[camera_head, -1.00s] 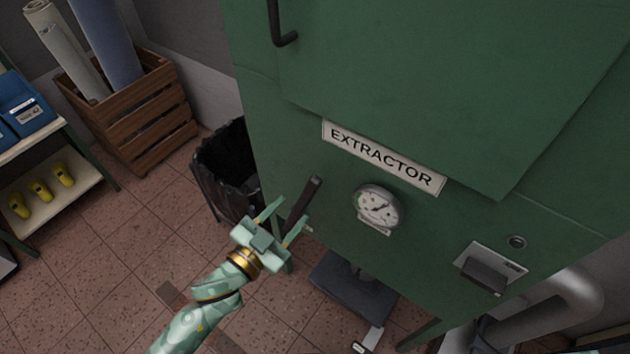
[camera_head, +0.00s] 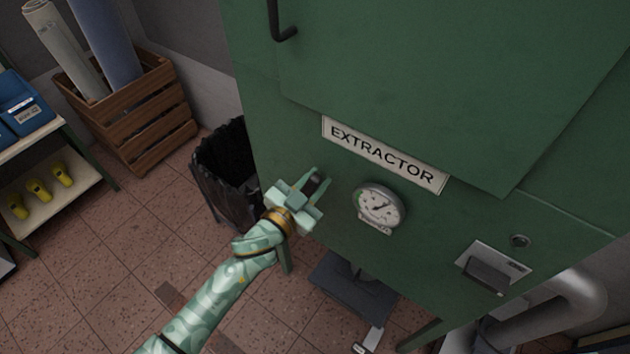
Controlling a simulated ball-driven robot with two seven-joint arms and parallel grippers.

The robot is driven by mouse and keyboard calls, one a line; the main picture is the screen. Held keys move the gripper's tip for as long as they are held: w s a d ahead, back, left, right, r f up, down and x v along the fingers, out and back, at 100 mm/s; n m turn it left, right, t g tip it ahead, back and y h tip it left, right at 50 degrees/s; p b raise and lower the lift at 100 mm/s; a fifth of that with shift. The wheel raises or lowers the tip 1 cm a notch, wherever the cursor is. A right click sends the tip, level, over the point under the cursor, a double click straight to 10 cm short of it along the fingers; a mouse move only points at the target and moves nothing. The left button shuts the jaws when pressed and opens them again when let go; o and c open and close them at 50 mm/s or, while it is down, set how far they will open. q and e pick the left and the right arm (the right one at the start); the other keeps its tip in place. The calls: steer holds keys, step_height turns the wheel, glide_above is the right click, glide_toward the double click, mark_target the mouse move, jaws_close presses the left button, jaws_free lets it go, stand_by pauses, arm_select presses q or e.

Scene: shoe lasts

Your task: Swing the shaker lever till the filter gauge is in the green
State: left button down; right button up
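The shaker lever (camera_head: 314,184) is a dark handle sticking out at the lower left of the green extractor cabinet (camera_head: 420,75). My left gripper (camera_head: 318,180) is at it, with one finger on each side of the dark grip. The picture is too small to show whether the fingers press on it. The rest of the lever is hidden behind the gripper. The round filter gauge (camera_head: 379,206) with a white face is on the cabinet front, right of the lever. A little green shows at its left side; its exact reading is too small to tell. My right gripper is out of view.
A black bin (camera_head: 225,175) stands close left of the cabinet. A switch box (camera_head: 490,268) and a grey pipe (camera_head: 575,300) are at the lower right. A wooden crate (camera_head: 135,120) and a shelf (camera_head: 60,195) with yellow shoe lasts are at the left. Tiled floor is free between.

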arm_select(q)
steer(key=shift+w+a+r+p, duration=0.25)
steer(key=shift+a+p, duration=0.1)
steer(key=w+a+n+p, duration=0.1)
steer(key=a, duration=0.1)
steer(key=w+a+n+p, duration=0.1)
steer(key=w+a, duration=0.1)
steer(key=w+a+r+n+p, duration=0.1)
steer(key=a, duration=0.1)
steer(key=shift+w, duration=0.2)
steer(key=w+a+n, duration=0.1)
steer(key=a, duration=0.1)
steer(key=w+a+f+n, duration=0.1)
steer(key=w+a+n, duration=0.1)
steer(key=w+a+n+b, duration=0.1)
steer(key=w+a, duration=0.1)
steer(key=a, duration=0.1)
steer(key=shift+f, duration=0.3)
steer(key=c, duration=1.4)
jaws_free()
steer(key=shift+o, duration=1)
steer(key=shift+a+f, duration=0.1)
